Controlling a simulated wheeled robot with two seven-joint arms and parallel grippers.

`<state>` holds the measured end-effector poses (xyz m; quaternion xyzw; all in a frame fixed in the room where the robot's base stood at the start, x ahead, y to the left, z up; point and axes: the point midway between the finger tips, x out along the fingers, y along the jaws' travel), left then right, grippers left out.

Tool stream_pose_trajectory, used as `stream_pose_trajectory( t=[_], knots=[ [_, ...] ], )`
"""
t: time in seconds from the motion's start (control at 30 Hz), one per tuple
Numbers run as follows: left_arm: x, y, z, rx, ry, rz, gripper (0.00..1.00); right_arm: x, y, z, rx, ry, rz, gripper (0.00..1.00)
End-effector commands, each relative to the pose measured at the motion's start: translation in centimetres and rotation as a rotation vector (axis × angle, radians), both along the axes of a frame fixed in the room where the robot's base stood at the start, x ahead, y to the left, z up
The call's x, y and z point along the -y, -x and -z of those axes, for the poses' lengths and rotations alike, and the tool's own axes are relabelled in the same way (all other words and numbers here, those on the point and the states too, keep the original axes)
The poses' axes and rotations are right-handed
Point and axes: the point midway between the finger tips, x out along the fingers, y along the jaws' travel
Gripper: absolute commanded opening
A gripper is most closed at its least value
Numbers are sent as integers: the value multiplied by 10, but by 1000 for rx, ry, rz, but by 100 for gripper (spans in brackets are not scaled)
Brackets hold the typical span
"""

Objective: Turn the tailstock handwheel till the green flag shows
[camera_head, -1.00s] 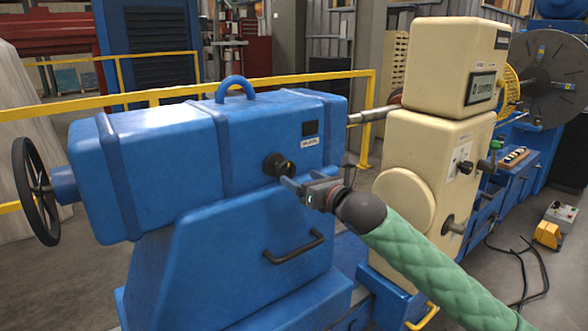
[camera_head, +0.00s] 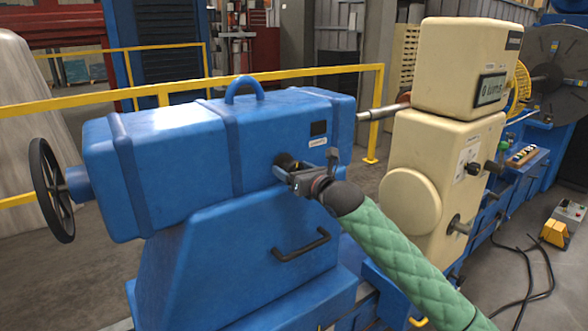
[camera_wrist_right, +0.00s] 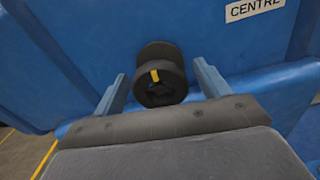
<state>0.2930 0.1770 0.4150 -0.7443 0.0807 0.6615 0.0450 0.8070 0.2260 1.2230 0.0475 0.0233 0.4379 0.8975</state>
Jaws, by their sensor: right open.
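The blue tailstock (camera_head: 180,150) fills the left and middle of the head view. Its black spoked handwheel (camera_head: 50,190) stands upright at the far left end, well away from my gripper. On the tailstock's front is a black round knob (camera_head: 284,162) with a yellow mark, seen close in the right wrist view (camera_wrist_right: 160,76). My right gripper (camera_head: 307,166) is open at this knob, one finger on each side with gaps, holding nothing. No green flag shows. My left gripper is out of view.
A black handle (camera_head: 300,246) sticks out below the knob. A cream cabinet (camera_head: 440,165) with a display (camera_head: 491,89) stands to the right. A yellow rail (camera_head: 220,83) runs behind. Cables and a small yellow-grey box (camera_head: 563,224) lie on the floor at right.

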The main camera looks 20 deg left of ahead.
Motion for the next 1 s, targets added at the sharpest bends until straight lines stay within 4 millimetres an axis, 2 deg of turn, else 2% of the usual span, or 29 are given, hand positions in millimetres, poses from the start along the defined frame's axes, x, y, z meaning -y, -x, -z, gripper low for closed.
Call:
stream_pose_trajectory(
  t=[0.17, 0.27, 0.4, 0.83, 1.0],
  knots=[
    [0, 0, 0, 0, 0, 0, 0, 0, 0, 0, 0, 0, 0, 75],
    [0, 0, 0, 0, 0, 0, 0, 0, 0, 0, 0, 0, 0, 59],
    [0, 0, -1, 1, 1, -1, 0, 0, 0, 0, 0, 0, 0, 32],
    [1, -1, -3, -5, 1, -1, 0, 0, 0, 1, -49, -38, 0, 30],
    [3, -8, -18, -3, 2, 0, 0, 1, -1, 1, -121, -95, 1, 30]
  ],
)
